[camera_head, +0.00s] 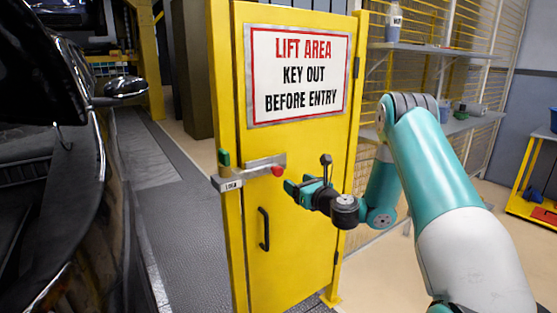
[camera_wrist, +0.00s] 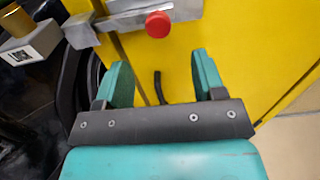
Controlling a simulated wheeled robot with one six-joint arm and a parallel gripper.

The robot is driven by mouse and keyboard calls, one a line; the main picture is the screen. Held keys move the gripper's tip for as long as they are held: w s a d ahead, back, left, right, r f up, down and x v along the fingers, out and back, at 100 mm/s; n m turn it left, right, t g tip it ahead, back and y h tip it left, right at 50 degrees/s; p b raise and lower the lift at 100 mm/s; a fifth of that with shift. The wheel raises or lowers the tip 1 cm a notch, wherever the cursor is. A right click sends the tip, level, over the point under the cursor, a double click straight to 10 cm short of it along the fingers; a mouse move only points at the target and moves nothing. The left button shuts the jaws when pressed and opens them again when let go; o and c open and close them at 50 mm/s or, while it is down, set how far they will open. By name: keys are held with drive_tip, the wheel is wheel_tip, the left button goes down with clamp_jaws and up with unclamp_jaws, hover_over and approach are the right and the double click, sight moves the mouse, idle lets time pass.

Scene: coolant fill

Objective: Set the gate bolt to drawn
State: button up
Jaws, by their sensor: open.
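The gate bolt (camera_head: 262,165) is a grey metal bar with a red knob (camera_head: 277,171), set across the left side of the yellow gate (camera_head: 290,215). In the wrist view, the red knob (camera_wrist: 158,24) is at the top, beyond the fingertips, and the housing (camera_wrist: 32,44) is at the upper left. My gripper (camera_head: 297,187) is open and empty, a little right of and below the knob, apart from it.
A black gate handle (camera_head: 264,229) is below the bolt. A black car (camera_head: 55,180) stands on the left. Shelves (camera_head: 435,50) and mesh fencing are behind my arm on the right. A yellow cart (camera_head: 535,185) stands at far right.

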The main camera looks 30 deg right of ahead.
sight(280, 173)
drive_tip(key=w+p, duration=0.2)
drive_tip(key=w, duration=0.1)
drive_tip(key=w+p, duration=0.3)
drive_tip(key=w, duration=0.1)
drive_tip(key=w+p, duration=0.3)
drive_tip(key=shift+w+a, duration=0.15)
drive_tip(key=shift+a, duration=0.1)
drive_tip(key=shift+c, duration=0.2)
clamp_jaws()
drive_tip(key=d+b, duration=0.2)
drive_tip(key=d, duration=0.3)
drive_tip(key=shift+d, duration=0.2)
drive_tip(key=shift+o, duration=0.2)
unclamp_jaws()
